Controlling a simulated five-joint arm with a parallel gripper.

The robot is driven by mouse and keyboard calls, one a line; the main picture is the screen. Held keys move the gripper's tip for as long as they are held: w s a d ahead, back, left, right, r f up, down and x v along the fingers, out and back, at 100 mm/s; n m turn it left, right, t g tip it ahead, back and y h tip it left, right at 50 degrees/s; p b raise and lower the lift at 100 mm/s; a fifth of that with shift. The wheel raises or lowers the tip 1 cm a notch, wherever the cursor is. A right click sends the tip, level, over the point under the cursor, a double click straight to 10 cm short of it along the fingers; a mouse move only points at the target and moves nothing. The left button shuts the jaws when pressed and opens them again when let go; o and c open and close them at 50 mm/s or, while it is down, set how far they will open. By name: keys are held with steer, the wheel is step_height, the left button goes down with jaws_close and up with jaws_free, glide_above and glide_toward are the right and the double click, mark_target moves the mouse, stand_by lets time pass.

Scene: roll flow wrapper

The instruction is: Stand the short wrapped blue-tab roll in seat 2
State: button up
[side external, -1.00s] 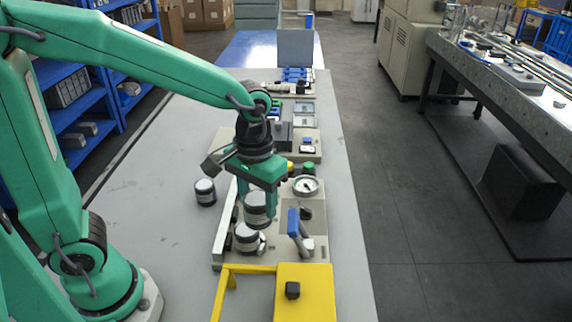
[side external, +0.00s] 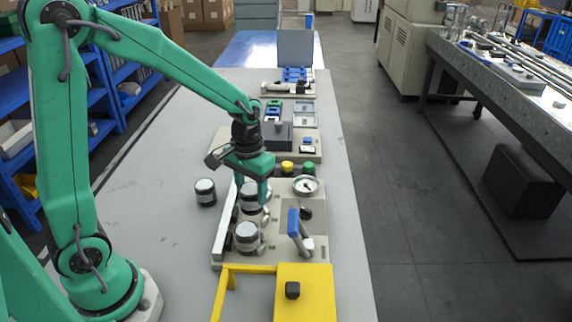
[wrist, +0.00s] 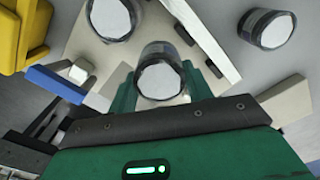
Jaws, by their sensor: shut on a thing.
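My gripper (side external: 252,186) is shut on a dark-sided roll with a white top (side external: 249,197), held upright over the left side of the beige fixture (side external: 316,238). In the wrist view the held roll (wrist: 161,80) sits between my green fingers. Its base is hidden, so I cannot tell whether it touches a seat. A similar roll (side external: 246,236) stands just in front of it on the fixture, also in the wrist view (wrist: 110,18). A third roll (side external: 205,192) stands on the table to the left, also in the wrist view (wrist: 266,28). No blue tab or seat number is readable.
A blue-handled lever (side external: 294,222) and a round dial (side external: 305,186) are on the fixture's right. A yellow stand (side external: 316,285) is in front. Behind are yellow and green buttons (side external: 309,167) and another device. The grey table (side external: 155,215) is clear at left.

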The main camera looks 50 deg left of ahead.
mark_target(252, 200)
steer(key=shift+w+a+f, duration=0.25)
steer(key=shift+a+f, duration=0.1)
steer(key=shift+a, duration=0.15)
steer(key=shift+f, duration=2)
steer(key=shift+f, duration=0.15)
steer(key=o, duration=1.1)
steer(key=shift+c, duration=0.2)
steer(key=shift+r, duration=0.2)
step_height(252, 200, up, 12)
